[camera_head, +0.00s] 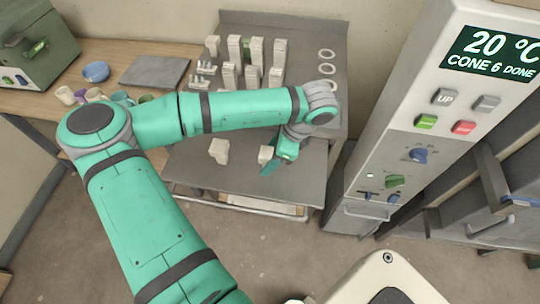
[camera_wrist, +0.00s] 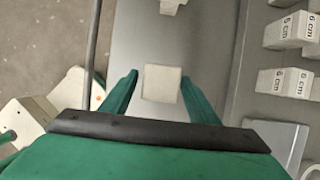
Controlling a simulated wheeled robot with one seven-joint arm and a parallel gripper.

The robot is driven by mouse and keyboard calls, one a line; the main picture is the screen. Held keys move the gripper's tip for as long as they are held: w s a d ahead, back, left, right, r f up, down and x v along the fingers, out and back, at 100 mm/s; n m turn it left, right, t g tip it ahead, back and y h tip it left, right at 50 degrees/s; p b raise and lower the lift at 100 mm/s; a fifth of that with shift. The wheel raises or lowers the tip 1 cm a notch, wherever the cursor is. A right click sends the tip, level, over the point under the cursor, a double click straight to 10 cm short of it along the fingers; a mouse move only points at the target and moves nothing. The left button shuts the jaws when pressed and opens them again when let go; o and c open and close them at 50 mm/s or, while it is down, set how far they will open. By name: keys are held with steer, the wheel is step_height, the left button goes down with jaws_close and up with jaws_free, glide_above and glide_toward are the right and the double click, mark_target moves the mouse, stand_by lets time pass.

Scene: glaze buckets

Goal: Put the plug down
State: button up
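A pale block (camera_wrist: 161,83) shows between the green fingers of my gripper (camera_wrist: 159,74) in the wrist view. A gap shows at its left side, and its right side is close to or touching the other finger. The fingers look open. In the head view this block (camera_head: 265,155) is at the grey table top (camera_head: 300,186), just left of my gripper (camera_head: 273,160). I cannot tell whether its base rests on the table. A second pale block (camera_head: 219,150) stands further left and shows at the top of the wrist view (camera_wrist: 170,5). Nothing is marked as a plug.
Several pale posts (camera_head: 235,48), some marked 6 cm (camera_wrist: 285,82), stand at the back of the table. White rings (camera_head: 326,69) lie at back right. A control cabinet (camera_head: 420,125) stands right. A wooden bench (camera_head: 140,50) with cups is left. The front table area is clear.

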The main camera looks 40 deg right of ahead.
steer(key=shift+r, duration=0.15)
steer(key=v, duration=1.1)
steer(key=shift+s+d+r, duration=0.15)
steer(key=shift+d+r, duration=0.05)
steer(key=shift+r, duration=0.15)
